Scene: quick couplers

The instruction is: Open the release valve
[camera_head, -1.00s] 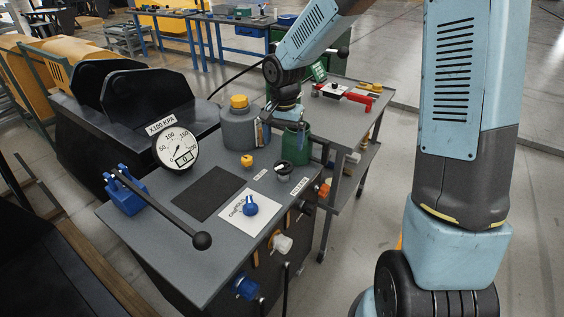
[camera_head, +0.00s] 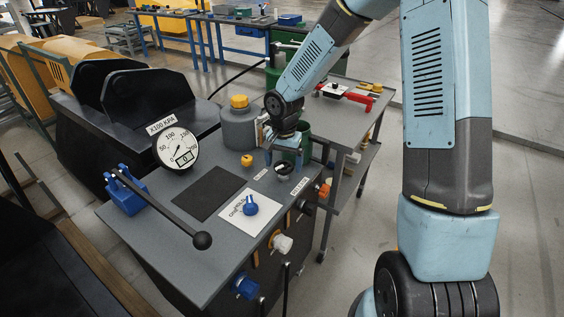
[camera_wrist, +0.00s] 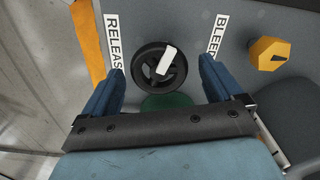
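The release valve is a black round handwheel with a white mark across it. It sits on the grey bench top, near the right edge in the head view (camera_head: 283,169) and at upper middle in the wrist view (camera_wrist: 152,75). A RELEASE label (camera_wrist: 114,42) lies to its left in the wrist view. My gripper (camera_head: 282,157) is open, with its blue fingers pointing down over the wheel. In the wrist view, one finger of my gripper (camera_wrist: 160,82) appears on each side of the wheel. I see no contact, and the exact height gap is unclear.
A yellow knob (camera_wrist: 269,53) stands beside the BLEED label (camera_wrist: 217,35). A grey container with a yellow cap (camera_head: 239,128) and a green container (camera_head: 305,143) stand close to my gripper. A blue knob (camera_head: 250,207), a gauge (camera_head: 176,147) and a long black lever (camera_head: 160,207) are farther away.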

